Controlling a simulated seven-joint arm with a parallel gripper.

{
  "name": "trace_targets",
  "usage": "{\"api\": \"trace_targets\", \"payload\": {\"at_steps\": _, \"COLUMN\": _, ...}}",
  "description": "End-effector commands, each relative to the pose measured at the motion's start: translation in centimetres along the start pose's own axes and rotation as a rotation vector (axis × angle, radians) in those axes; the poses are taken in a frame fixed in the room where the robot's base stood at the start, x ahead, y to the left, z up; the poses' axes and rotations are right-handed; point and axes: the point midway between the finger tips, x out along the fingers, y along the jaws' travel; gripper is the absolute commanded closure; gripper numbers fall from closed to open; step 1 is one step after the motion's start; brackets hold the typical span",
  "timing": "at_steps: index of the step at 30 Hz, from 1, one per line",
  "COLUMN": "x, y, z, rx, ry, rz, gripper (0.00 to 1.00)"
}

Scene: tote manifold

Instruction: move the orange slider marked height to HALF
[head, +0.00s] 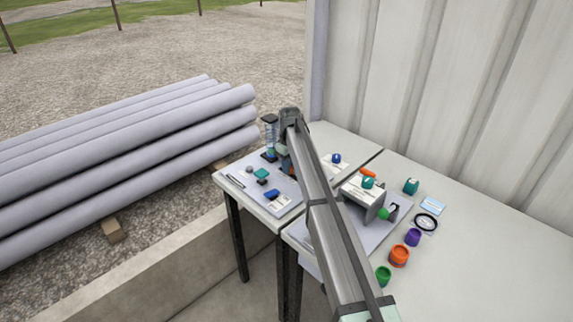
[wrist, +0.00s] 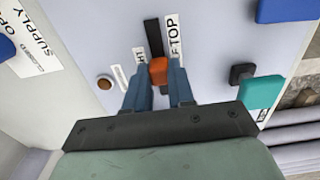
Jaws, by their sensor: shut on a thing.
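The orange slider (wrist: 158,70) sits on a black slot (wrist: 153,36) in the pale panel (wrist: 210,40). My gripper (wrist: 160,78) has its two blue-grey fingers on either side of the slider and is shut on it. A label reading TOP (wrist: 174,30) lies beside the far end of the slot. A letter F shows below TOP, and the rest of that marking is hidden by the right finger. Another label (wrist: 122,76), partly hidden, ends in "HT" left of the slider. In the head view my arm hides most of the slider area.
A brown round knob (wrist: 104,82) is at the slider's left, and a teal handle (wrist: 262,92) at its right. A blue part (wrist: 288,9) and a SUPPLY label (wrist: 28,45) are near. In the head view, several coloured objects, including an orange one (head: 399,256), stand on the right table.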

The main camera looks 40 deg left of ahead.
Motion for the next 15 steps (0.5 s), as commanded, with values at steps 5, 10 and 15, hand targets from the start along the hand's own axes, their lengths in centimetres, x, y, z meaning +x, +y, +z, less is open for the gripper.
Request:
{"api": "trace_targets", "payload": {"at_steps": 5, "x": -0.02, "y": 0.02, "z": -0.04, "rx": 0.000, "ry": 0.000, "rz": 0.000, "gripper": 0.69}}
{"api": "trace_targets", "payload": {"at_steps": 10, "x": -0.01, "y": 0.01, "z": -0.05, "rx": 0.000, "ry": 0.000, "rz": 0.000, "gripper": 0.53}}
{"api": "trace_targets", "payload": {"at_steps": 15, "x": 0.00, "y": 0.00, "z": -0.05, "rx": 0.000, "ry": 0.000, "rz": 0.000, "gripper": 0.51}}
